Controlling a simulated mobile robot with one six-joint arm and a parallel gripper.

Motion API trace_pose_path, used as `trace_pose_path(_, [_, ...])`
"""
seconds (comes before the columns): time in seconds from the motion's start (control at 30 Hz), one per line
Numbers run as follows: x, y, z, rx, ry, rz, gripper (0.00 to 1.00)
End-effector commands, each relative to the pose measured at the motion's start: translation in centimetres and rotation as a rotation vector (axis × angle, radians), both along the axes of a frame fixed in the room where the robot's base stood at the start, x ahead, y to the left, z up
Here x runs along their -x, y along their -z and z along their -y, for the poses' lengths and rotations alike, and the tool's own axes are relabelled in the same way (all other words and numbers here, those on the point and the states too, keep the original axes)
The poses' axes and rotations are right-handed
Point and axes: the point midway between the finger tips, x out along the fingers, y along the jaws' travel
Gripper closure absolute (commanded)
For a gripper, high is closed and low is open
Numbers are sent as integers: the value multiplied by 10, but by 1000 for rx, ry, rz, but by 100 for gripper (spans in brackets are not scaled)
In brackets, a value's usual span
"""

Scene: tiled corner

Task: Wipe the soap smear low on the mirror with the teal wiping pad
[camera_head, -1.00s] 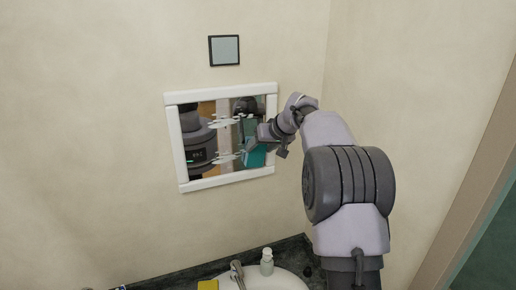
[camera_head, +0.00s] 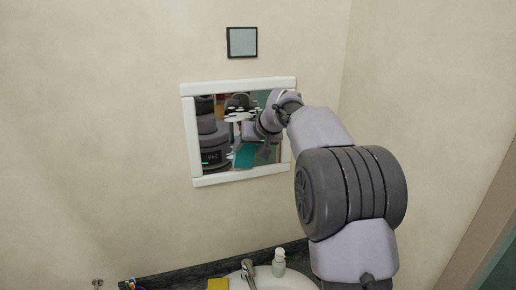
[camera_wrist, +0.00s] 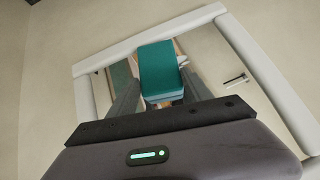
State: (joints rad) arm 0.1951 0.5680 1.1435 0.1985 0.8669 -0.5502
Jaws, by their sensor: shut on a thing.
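The mirror (camera_head: 240,182) hangs on the wall in a white frame, which also shows in the wrist view (camera_wrist: 264,70). White soap blotches (camera_head: 240,112) show across its upper middle. Lower on the glass, my arm and the pad cover part of the surface, and I cannot make out the low smear clearly. My gripper (camera_wrist: 160,95) is shut on the teal wiping pad (camera_wrist: 160,66), held out in front of its fingers. In the head view the teal pad (camera_head: 245,156) shows at the lower middle of the mirror. I cannot tell whether it touches the glass.
Below are a dark counter (camera_head: 188,272), a white sink (camera_head: 290,283), a faucet (camera_head: 248,269), a soap bottle (camera_head: 278,262) and a yellow block (camera_head: 218,284). A small dark-framed square (camera_head: 242,42) is above the mirror. Bare wall is to the left.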

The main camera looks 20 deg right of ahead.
Motion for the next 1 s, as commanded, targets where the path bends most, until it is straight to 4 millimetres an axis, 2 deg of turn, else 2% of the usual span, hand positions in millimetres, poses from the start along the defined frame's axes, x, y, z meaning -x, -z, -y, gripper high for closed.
trace_pose_path(0.1, [-1, 1, -14, 1, -2, -1, 74])
trace_pose_path(0.33, [-2, 0, -26, 2, -2, 1, 74])
trace_pose_path(0.6, [-1, 0, -56, 1, -1, 0, 74])
trace_pose_path(0.9, [0, 0, -59, 1, -1, 1, 74])
trace_pose_path(1.0, [7, 3, -59, 1, 0, 2, 74])
